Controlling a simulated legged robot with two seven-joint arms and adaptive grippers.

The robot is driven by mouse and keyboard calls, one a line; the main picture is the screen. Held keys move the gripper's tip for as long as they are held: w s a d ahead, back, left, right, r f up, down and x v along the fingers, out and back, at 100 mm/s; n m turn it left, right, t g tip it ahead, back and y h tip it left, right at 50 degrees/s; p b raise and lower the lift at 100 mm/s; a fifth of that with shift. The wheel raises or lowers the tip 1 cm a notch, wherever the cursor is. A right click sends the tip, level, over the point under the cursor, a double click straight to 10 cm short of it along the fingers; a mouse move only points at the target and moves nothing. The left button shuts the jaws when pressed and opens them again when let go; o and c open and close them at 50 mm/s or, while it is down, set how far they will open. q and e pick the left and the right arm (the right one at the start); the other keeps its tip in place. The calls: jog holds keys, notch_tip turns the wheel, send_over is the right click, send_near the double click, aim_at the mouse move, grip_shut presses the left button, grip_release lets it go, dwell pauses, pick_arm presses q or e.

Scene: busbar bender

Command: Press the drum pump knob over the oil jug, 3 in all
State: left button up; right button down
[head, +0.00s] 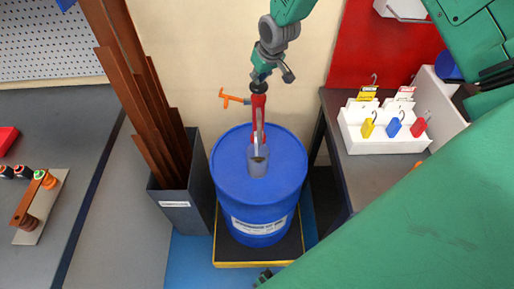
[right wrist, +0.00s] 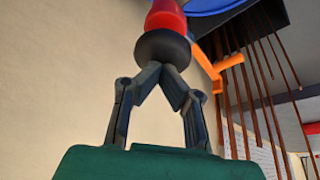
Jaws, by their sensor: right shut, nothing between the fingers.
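The drum pump (head: 258,106) is a red column standing on the blue drum (head: 228,165), with an orange spout (head: 235,98) pointing left. Its black knob (head: 258,87) is at the top, and it shows as a dark disc in the right wrist view (right wrist: 163,47). My right gripper (head: 262,77) comes down from above and is shut and empty. Its fingertips meet at the knob's face and appear to touch it. A grey see-through jug (head: 258,164) appears in front of the pump's lower part. My left gripper is not in view.
A dark bin (head: 188,210) with long brown bars stands close left of the drum. A grey bench (head: 375,175) at the right holds a white rack (head: 382,147) with coloured padlocks. A yellow-edged tray (head: 290,250) lies under the drum. Another bench (head: 60,130) is at the left.

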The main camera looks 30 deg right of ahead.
jog(key=shift+s+f, duration=0.1)
jog(key=shift+f, duration=0.35)
jog(key=shift+r, duration=0.1)
jog(key=shift+r+p, duration=2.95)
jog(key=shift+r, duration=0.95)
notch_tip(320, 180, up, 6)
jog(key=shift+f, duration=0.1)
